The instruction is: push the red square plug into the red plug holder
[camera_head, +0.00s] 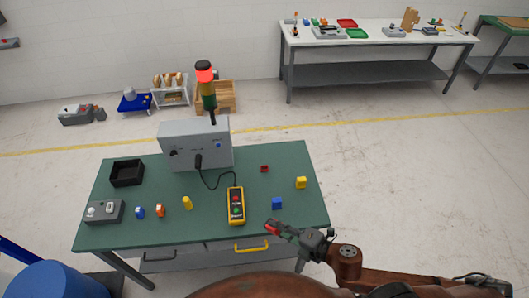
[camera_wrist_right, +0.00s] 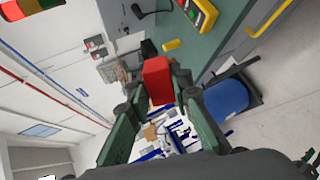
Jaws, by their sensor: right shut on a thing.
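The red square plug (camera_wrist_right: 157,82) is a red block held between the two green fingers of my right gripper (camera_wrist_right: 157,96) in the right wrist view. In the head view my right gripper (camera_head: 273,229) is at the right front of the green table, with red showing at its fingertips. A small dark red block (camera_head: 264,168) lies farther back on the table; it looks like the red plug holder, and its opening is too small to make out. The plug is apart from it, nearer the front edge. My left gripper is not in view.
A blue block (camera_head: 277,203) and a yellow block (camera_head: 301,182) stand near the red one. A yellow button box (camera_head: 236,206) with a cable, a grey box (camera_head: 182,147), a black tray (camera_head: 127,173) and several small plugs occupy the green table (camera_head: 130,235).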

